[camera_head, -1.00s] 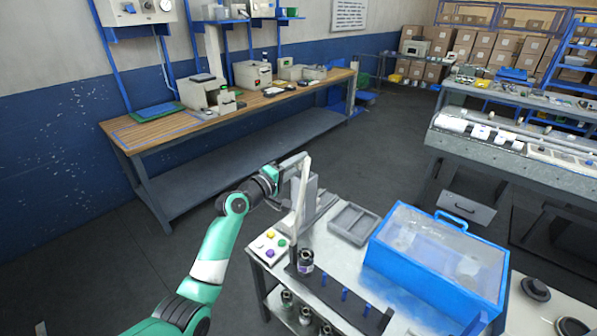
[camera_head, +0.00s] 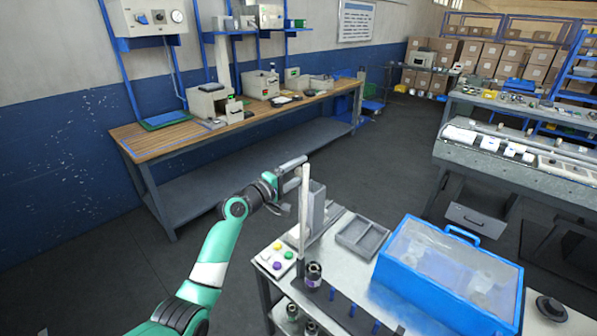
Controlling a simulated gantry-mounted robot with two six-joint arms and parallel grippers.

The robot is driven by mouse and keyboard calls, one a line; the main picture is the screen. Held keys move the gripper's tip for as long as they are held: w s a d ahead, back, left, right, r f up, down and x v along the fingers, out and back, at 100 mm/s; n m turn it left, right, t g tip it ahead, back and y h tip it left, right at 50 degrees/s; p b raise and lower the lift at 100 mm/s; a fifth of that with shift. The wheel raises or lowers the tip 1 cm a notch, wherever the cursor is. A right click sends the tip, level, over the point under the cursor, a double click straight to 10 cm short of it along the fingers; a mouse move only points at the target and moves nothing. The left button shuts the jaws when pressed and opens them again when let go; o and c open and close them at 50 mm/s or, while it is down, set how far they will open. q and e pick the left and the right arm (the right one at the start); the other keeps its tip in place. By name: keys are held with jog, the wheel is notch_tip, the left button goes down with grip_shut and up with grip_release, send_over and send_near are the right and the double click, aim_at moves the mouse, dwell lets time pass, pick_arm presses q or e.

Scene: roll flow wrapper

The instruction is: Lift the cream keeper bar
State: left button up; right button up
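The cream keeper bar (camera_head: 304,215) stands close to upright at the left end of the metal bench, in front of a grey upright block (camera_head: 317,206). My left gripper (camera_head: 288,186) is at the bar's upper left side, its fingers pointing right. The fingers look spread apart, one high near the bar's top and one lower. I cannot tell whether either touches the bar. The far side of the bar is hidden. My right gripper is not in view.
A button panel (camera_head: 276,257) and a dark spool (camera_head: 313,274) are near the bar's foot. A grey divided tray (camera_head: 362,237) and a blue clear-lidded box (camera_head: 447,281) stand to the right. A wooden workbench (camera_head: 160,140) is behind. Open floor lies between.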

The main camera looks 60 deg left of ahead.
pick_arm(q)
jog(key=shift+s, duration=0.1)
jog(key=p+v, duration=0.2)
jog(key=v, duration=0.9)
jog(key=shift+s, duration=0.2)
